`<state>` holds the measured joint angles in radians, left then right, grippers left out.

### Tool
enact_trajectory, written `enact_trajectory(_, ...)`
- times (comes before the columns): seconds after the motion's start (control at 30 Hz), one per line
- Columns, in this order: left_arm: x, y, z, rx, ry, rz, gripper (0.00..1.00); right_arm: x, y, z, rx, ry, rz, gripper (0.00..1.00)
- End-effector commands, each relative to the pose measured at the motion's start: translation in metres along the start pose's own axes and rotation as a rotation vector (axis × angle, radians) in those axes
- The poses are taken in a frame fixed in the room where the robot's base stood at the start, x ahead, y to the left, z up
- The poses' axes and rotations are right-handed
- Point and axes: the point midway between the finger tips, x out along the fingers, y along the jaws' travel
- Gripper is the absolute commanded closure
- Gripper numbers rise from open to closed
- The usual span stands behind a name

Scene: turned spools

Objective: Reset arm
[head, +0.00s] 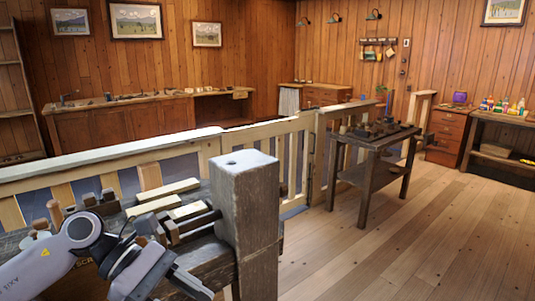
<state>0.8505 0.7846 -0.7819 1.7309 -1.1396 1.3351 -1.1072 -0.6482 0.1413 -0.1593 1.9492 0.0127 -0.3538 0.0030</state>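My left arm comes in from the lower left in the head view. Its gripper (195,287) points down and right, low in front of a dark workbench. The fingertips are small and close to the bottom edge, so I cannot tell whether they are open or shut. I see nothing clearly held in it. My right gripper is not in view.
Light wooden strips (166,190) and small turned pieces (55,212) lie on the near bench, beside a thick grey post (246,200). A wooden railing (150,160) runs behind. A small table (375,148) with dark blocks stands right of centre. The plank floor (430,235) at right is clear.

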Motion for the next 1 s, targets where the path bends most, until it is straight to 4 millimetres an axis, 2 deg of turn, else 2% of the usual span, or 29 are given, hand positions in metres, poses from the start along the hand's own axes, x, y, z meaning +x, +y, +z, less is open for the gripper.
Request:
enact_trajectory(0.03, 0.017, -0.003, 0.008, -0.08, -0.114, 0.003, 0.48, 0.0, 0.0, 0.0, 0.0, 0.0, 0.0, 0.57)
enact_trajectory(0.2, 0.046, 0.001, 0.038, -0.406, -0.491, 0.034, 0.48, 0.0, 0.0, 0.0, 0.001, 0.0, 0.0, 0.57)
enact_trajectory(0.33, 0.051, 0.01, 0.046, -0.702, -0.771, 0.047, 0.48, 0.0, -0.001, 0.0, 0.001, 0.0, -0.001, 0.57)
enact_trajectory(0.47, 0.048, 0.021, 0.035, -1.028, -1.042, 0.053, 0.48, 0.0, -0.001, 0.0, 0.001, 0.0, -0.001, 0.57)
enact_trajectory(0.57, 0.044, 0.029, 0.011, -1.296, -1.246, 0.056, 0.48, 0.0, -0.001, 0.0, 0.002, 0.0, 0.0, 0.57)
enact_trajectory(0.67, 0.042, 0.031, -0.023, -1.572, -1.445, 0.057, 0.48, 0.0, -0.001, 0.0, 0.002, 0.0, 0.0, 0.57)
enact_trajectory(0.73, 0.043, 0.027, -0.054, -1.771, -1.583, 0.06, 0.48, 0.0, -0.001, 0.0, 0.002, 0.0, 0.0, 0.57)
enact_trajectory(0.87, 0.052, 0.007, -0.118, -2.141, -1.84, 0.07, 0.48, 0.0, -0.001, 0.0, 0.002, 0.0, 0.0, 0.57)
enact_trajectory(0.93, 0.061, -0.012, -0.155, -2.34, -1.978, 0.081, 0.48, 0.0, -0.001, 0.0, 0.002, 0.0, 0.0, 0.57)
enact_trajectory(0.97, 0.066, -0.022, -0.17, 2.384, 2.005, -0.085, 0.48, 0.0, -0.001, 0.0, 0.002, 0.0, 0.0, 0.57)
enact_trajectory(1.0, 0.072, -0.037, -0.189, 2.29, 1.916, -0.086, 0.48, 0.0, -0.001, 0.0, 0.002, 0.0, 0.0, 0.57)
